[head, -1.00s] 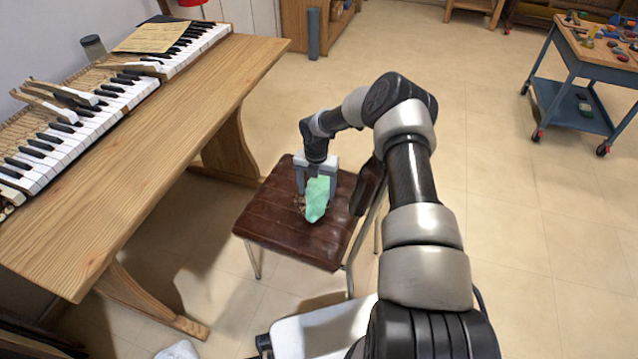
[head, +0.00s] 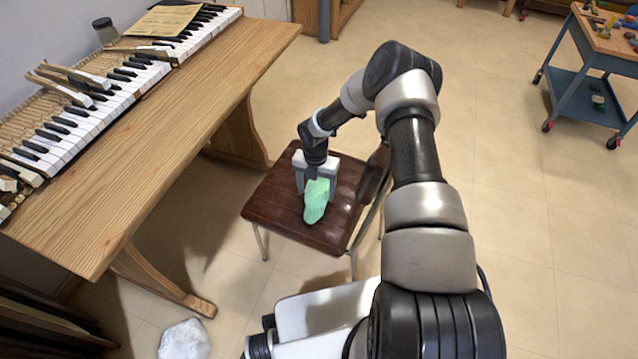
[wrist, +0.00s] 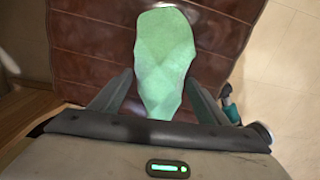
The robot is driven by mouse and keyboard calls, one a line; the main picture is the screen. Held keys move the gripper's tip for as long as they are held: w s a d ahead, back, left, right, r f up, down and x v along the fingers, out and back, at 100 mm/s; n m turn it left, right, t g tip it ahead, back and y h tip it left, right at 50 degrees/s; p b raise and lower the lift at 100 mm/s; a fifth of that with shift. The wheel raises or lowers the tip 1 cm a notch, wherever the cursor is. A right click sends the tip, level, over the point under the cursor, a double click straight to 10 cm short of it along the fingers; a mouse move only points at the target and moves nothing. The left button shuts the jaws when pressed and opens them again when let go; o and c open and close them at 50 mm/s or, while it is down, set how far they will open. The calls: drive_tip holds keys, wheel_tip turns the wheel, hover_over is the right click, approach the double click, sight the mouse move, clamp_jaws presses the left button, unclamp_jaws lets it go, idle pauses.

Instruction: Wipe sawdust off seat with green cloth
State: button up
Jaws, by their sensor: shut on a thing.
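The chair's dark brown seat (head: 275,210) stands beside the wooden bench, its panelled surface also showing in the wrist view (wrist: 90,50). My gripper (head: 316,190) is low over the middle of the seat, pointing down, with its jaws around the green cloth (head: 316,207). In the wrist view the pale green cloth (wrist: 165,65) shows between the two fingers and spreads out beyond them over the seat. I see no clear sawdust on the visible seat; the patch under the cloth and gripper is hidden.
The wooden bench (head: 175,125) with piano keys (head: 75,125) stands close on the left. The chair's backrest (head: 375,172) rises right of my gripper. A whitish bundle (head: 185,340) lies on the floor. A blue tool cart (head: 580,95) is far right; floor between is clear.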

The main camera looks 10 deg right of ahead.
sight(314, 184)
drive_tip(key=shift+s+a+f+p, duration=0.1)
drive_tip(key=shift+s+a+p, duration=0.1)
drive_tip(key=shift+s+a, duration=0.8)
drive_tip(key=shift+s+a+f+p, duration=0.15)
drive_tip(key=shift+s+a, duration=0.5)
drive_tip(key=shift+s, duration=0.5)
drive_tip(key=shift+w+a+b, duration=0.45)
drive_tip(key=shift+w+a, duration=0.1)
drive_tip(key=shift+a, duration=0.25)
drive_tip(key=shift+w+d+r+b, duration=0.1)
drive_tip(key=shift+w+d+b, duration=0.25)
drive_tip(key=shift+w+d, duration=0.25)
drive_tip(key=shift+w+d+b, duration=0.35)
drive_tip(key=shift+w+d, duration=0.05)
drive_tip(key=shift+w, duration=0.35)
drive_tip(key=shift+w+d+r, duration=0.15)
drive_tip(key=shift+w+d, duration=0.15)
drive_tip(key=shift+w, duration=0.05)
drive_tip(key=shift+w+d+b, duration=0.35)
drive_tip(key=shift+w+b, duration=0.15)
drive_tip(key=shift+b, duration=0.15)
drive_tip(key=shift+w+d+b, duration=0.75)
drive_tip(key=shift+w+d, duration=0.05)
drive_tip(key=shift+w, duration=0.15)
drive_tip(key=shift+w+d, duration=0.65)
drive_tip(key=shift+w, duration=0.15)
drive_tip(key=shift+w+d, duration=0.6)
drive_tip(key=shift+w, duration=0.2)
